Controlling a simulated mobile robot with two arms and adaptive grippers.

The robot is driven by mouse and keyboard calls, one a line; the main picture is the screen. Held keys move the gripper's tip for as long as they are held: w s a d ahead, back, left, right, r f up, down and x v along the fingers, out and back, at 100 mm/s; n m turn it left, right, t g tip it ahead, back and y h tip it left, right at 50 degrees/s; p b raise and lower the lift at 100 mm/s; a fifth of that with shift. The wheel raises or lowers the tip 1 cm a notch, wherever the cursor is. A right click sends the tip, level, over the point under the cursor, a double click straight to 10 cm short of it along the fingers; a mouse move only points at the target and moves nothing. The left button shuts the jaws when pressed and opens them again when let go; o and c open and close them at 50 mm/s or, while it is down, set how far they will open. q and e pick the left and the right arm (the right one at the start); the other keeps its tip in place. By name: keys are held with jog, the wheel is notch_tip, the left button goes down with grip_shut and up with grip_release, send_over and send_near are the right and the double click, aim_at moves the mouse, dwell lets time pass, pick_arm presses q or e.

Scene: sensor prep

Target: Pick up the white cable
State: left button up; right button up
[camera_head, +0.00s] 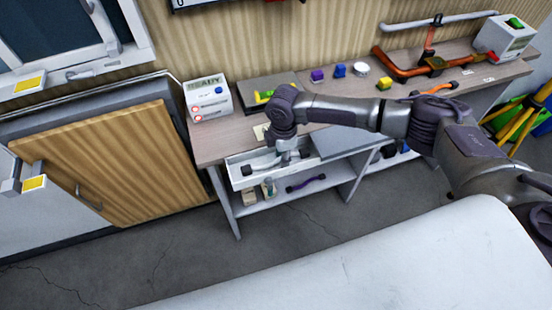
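My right arm comes in from the right and bends down at its wrist. Its gripper (288,158) is low over the open white drawer (242,184) under the left end of the workbench. The fingers are small and partly hidden by my wrist, so I cannot tell whether they are open or shut or hold anything. I cannot make out a white cable for sure; the wrist and gripper cover part of the drawer. A small dark item (246,170) lies at the drawer's left end. My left gripper is not in view.
The workbench (232,135) holds a white READY box (208,100), purple, blue and yellow blocks, a white round item (360,69) and orange pipework (405,70). A shelf below the drawer carries a dark curved item (306,183). A wooden cabinet door (110,160) is left. The grey floor between is clear.

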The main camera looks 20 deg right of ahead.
jog(key=shift+f, duration=0.1)
grip_shut()
dwell(0.3)
